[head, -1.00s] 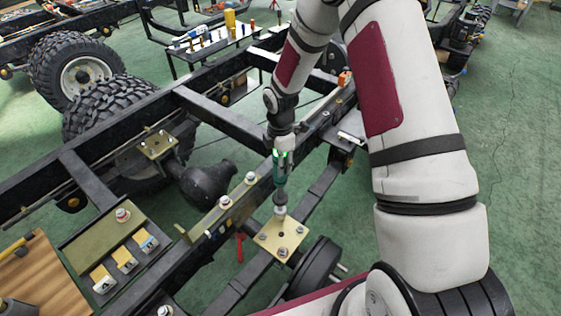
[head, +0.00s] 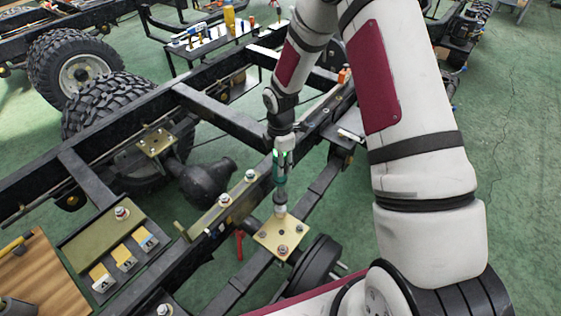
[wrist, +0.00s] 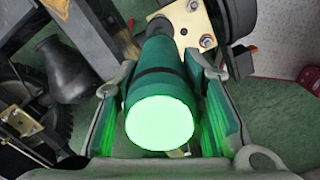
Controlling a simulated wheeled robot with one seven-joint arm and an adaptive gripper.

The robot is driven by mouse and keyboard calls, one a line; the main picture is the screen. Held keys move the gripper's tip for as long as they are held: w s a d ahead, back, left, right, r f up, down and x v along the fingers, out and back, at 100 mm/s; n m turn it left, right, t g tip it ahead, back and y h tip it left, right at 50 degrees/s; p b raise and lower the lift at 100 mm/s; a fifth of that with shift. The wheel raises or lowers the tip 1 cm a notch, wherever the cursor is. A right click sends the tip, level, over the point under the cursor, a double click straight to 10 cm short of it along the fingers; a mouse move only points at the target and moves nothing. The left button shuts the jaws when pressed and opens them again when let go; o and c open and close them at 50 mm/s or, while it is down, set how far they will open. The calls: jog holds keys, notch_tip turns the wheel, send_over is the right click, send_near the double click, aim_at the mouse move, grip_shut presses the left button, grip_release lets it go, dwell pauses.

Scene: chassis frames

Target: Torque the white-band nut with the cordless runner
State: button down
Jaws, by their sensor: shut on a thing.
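My gripper (head: 281,153) is shut on the green cordless runner (head: 279,174), which hangs upright with its socket end down. In the wrist view the runner (wrist: 158,78) lies between the two fingers, and its rear end glows bright green. The socket end (head: 281,211) meets the far corner of a brass plate (head: 281,242) on the chassis. Several nuts show on this plate, one of them also in the wrist view (wrist: 207,41). Whatever is under the socket is hidden, and I cannot tell which nut carries a white band.
A dark chassis rail (head: 205,250) runs beside the plate, with a brake drum (head: 317,266) to its right. A tool table (head: 212,45) stands at the back. A red tool (head: 239,245) is left of the plate.

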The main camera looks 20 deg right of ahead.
jog(key=shift+f+b, duration=0.5)
jog(key=shift+f, duration=0.6)
dwell(2.6)
jog(key=shift+r, duration=0.2)
dwell(1.0)
jog(key=shift+r+p, duration=0.55)
jog(key=shift+r, duration=0.95)
jog(key=shift+w, duration=0.1)
